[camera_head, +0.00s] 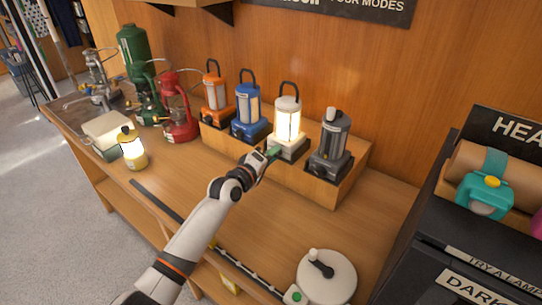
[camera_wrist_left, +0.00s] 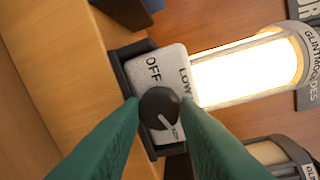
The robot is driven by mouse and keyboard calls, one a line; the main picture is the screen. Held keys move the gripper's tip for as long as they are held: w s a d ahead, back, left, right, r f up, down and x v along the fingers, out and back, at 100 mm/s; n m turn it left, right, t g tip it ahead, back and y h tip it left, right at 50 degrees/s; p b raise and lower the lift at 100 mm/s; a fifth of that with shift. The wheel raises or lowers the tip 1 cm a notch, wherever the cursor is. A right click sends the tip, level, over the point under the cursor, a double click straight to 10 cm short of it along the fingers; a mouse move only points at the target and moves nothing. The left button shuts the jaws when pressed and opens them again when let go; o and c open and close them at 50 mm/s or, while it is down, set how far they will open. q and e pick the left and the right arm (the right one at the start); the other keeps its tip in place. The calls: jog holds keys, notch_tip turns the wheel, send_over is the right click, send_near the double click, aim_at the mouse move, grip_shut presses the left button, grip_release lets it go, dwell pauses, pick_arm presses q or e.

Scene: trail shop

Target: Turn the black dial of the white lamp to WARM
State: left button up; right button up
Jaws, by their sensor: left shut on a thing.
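The white lamp (camera_head: 287,118) stands lit on the wooden riser, between the blue lamp and the dark grey lamp. The wrist view shows its glowing cylinder (camera_wrist_left: 245,72) and the pale base (camera_wrist_left: 160,65), with OFF and LOW readable. My left gripper (camera_head: 273,154) reaches the front of the base. Its green fingers are shut on the black dial (camera_wrist_left: 158,106), one on each side. The dial's white pointer slants to the lower right, away from OFF and LOW, towards a small label that is partly hidden. I cannot read WARM. My right gripper is not in view.
A blue lamp (camera_head: 249,111) and an orange lamp (camera_head: 215,94) stand to the left, a dark grey lamp (camera_head: 331,145) close to the right. A small lit yellow lantern (camera_head: 132,149) and a white round disc with a black lever (camera_head: 327,279) are on the bench.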

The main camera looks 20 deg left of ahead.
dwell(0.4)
pick_arm(q)
jog(key=o, duration=1)
jog(key=shift+c, duration=0.2)
jog(key=b+v, duration=0.1)
jog(key=v, duration=1.1)
jog(key=shift+b, duration=0.4)
